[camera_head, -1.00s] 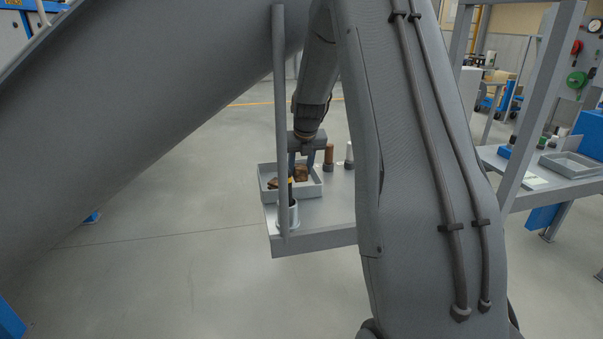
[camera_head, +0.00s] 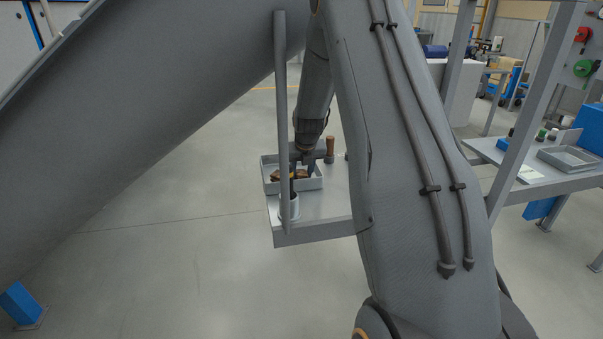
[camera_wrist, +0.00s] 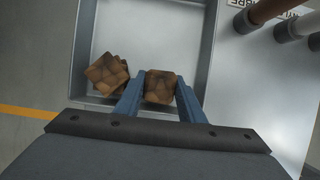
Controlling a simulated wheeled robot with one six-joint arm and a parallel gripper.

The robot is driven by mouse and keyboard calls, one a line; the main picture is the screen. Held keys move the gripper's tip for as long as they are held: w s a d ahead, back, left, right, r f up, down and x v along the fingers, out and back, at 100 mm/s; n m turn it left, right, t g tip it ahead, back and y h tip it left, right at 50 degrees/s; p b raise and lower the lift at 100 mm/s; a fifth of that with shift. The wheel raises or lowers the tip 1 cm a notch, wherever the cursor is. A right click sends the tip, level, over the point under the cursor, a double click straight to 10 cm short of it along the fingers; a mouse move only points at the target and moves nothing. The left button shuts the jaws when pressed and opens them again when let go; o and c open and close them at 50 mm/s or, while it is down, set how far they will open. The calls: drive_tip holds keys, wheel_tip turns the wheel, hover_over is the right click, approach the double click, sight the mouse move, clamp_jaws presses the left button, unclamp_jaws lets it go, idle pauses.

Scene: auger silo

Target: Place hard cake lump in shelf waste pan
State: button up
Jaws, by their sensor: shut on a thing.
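The shelf waste pan is a shallow grey tray (camera_head: 318,184) on a small shelf, and its rim also shows in the wrist view (camera_wrist: 214,50). My gripper (camera_wrist: 160,88) is over the inside of the pan, with its blue fingers shut on a brown, cracked cake lump (camera_wrist: 160,84). The held lump is low in the pan; I cannot tell whether it touches the floor. Another brown lump (camera_wrist: 107,74) lies in the pan to the left of the fingers. In the head view my gripper (camera_head: 304,172) is partly hidden in the pan.
A brown-handled item (camera_head: 330,148) stands behind the pan to the right. The large sloping grey tube (camera_head: 150,100) is at left.

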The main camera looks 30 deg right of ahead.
drive_tip(key=o, duration=0.9)
drive_tip(key=shift+f, duration=0.1)
drive_tip(key=shift+v, duration=0.75)
drive_tip(key=p+v, duration=0.1)
drive_tip(key=v, duration=0.7)
drive_tip(key=shift+r+p, duration=0.3)
drive_tip(key=shift+p, duration=0.1)
drive_tip(key=p+v, duration=0.2)
drive_tip(key=p, duration=0.4)
drive_tip(key=shift+r+p, duration=0.15)
drive_tip(key=shift+p, duration=0.25)
drive_tip(key=shift+s, duration=0.1)
